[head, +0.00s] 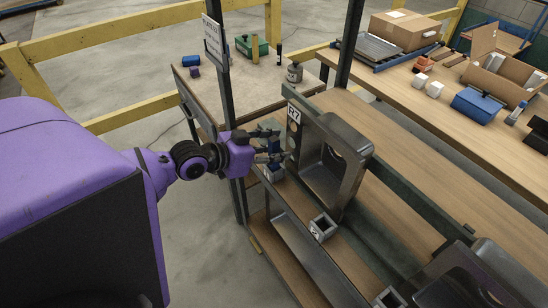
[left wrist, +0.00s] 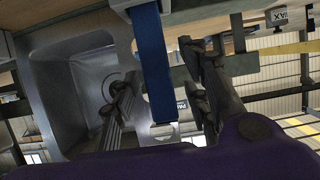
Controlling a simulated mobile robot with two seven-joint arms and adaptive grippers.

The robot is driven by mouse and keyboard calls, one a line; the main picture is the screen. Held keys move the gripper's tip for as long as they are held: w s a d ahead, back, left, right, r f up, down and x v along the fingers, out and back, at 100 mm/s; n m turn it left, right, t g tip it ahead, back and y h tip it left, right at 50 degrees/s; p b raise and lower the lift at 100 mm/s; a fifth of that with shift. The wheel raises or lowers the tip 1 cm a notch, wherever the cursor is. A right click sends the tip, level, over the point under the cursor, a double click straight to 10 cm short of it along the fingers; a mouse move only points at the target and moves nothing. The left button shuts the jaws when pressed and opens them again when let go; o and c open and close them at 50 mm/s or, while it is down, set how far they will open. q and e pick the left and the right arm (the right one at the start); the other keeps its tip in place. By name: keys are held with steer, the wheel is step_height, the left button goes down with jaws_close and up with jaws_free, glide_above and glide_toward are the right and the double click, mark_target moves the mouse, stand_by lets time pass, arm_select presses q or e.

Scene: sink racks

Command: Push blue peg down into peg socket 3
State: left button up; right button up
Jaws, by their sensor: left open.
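My left gripper (head: 270,150) reaches in from the left at the rack's near rail. It is open, with its fingers on either side of the blue peg (head: 274,146). In the left wrist view the peg (left wrist: 152,60) is a long blue bar between the spread fingers (left wrist: 160,100), with gaps at both sides. The peg stands over a small grey socket (head: 273,173); its number is unreadable and how deep the peg sits is hidden. An empty square socket marked 2 (head: 322,227) is farther along the rail, and another socket (head: 389,298) is at the bottom. My right gripper is not in view.
A grey metal sink (head: 352,165) stands close right of the gripper, by a plate marked R7 (head: 293,115). A dark upright post (head: 228,100) is just left of it. Behind are a workbench (head: 250,75) with small items and a wooden table (head: 420,92) with boxes.

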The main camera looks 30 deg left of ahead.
arm_select(q)
steer(key=shift+c, duration=1)
steer(key=c, duration=0.9)
jaws_close()
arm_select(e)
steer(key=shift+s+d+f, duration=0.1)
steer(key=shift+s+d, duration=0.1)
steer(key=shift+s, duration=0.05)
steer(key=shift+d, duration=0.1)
